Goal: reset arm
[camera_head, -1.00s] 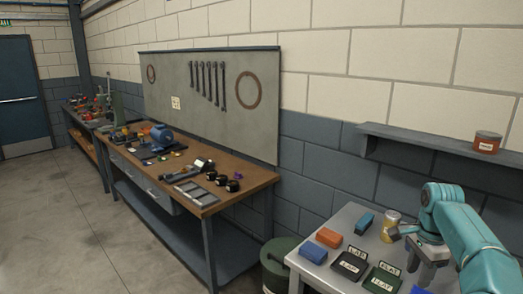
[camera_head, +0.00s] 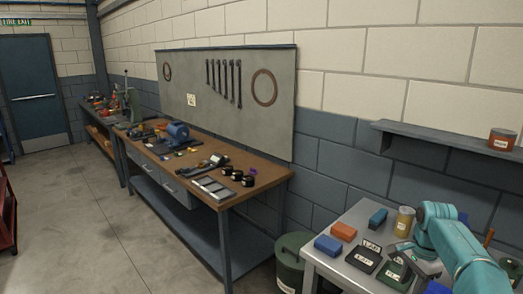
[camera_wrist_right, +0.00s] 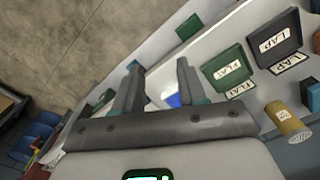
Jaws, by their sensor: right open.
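My right arm comes in from the right in the head view, and its gripper (camera_head: 408,250) hangs over the grey table at the right, near the labelled trays. In the right wrist view the two fingers (camera_wrist_right: 160,88) stand apart with nothing held between them. A blue and white patch shows beyond them, too small to name. The green tray marked FLAT (camera_wrist_right: 228,68) and the dark tray marked LAP (camera_wrist_right: 275,45) lie right of the fingers. My left gripper is in no view.
The grey table (camera_head: 337,272) carries a blue block (camera_head: 327,246), an orange block (camera_head: 343,232), a dark blue block (camera_head: 377,218) and a tan can (camera_head: 403,221). A wall shelf (camera_head: 440,143) holds a red tin (camera_head: 501,140).

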